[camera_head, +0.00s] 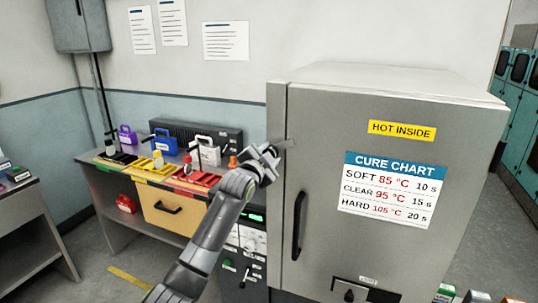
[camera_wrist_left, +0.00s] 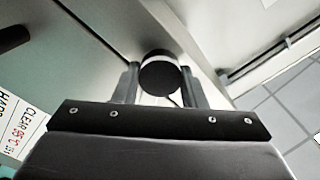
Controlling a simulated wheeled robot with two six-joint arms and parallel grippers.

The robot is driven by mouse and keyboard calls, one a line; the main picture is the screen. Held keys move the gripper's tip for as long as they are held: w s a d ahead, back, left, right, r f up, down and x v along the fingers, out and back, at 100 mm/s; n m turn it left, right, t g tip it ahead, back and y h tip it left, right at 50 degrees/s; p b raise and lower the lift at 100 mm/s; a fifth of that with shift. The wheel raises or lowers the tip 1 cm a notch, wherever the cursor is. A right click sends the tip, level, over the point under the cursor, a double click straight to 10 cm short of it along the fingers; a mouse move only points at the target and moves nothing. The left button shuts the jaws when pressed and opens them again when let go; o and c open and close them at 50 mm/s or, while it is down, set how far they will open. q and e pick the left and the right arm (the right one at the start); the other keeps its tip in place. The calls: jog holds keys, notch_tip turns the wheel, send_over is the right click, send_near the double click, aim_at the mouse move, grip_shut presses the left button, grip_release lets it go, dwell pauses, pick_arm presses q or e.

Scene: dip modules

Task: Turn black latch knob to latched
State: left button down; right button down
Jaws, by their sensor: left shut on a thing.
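The black latch knob (camera_wrist_left: 158,75) shows in the left wrist view as a round dark end with a pale band. It sits near the dark door seam of the grey oven cabinet (camera_head: 310,90). My left gripper (camera_wrist_left: 160,88) is shut on it, with one finger on each side. In the head view my left gripper (camera_head: 277,152) is at the upper left edge of the oven door and hides the knob. The knob's turn angle cannot be told. My right gripper is not in view.
A black vertical door handle (camera_head: 299,225) stands out below my left gripper. Another dark knob (camera_head: 349,294) is low on the cabinet front. At left, a bench (camera_head: 88,172) holds coloured trays, padlock-shaped blocks and a dark unit. Floor is open at lower left.

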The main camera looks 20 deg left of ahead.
pick_arm(q)
jog(key=shift+f+m, duration=0.15)
jog(key=shift+m, duration=2.85)
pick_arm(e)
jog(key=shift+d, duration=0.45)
pick_arm(q)
jog(key=c, duration=0.9)
grip_release()
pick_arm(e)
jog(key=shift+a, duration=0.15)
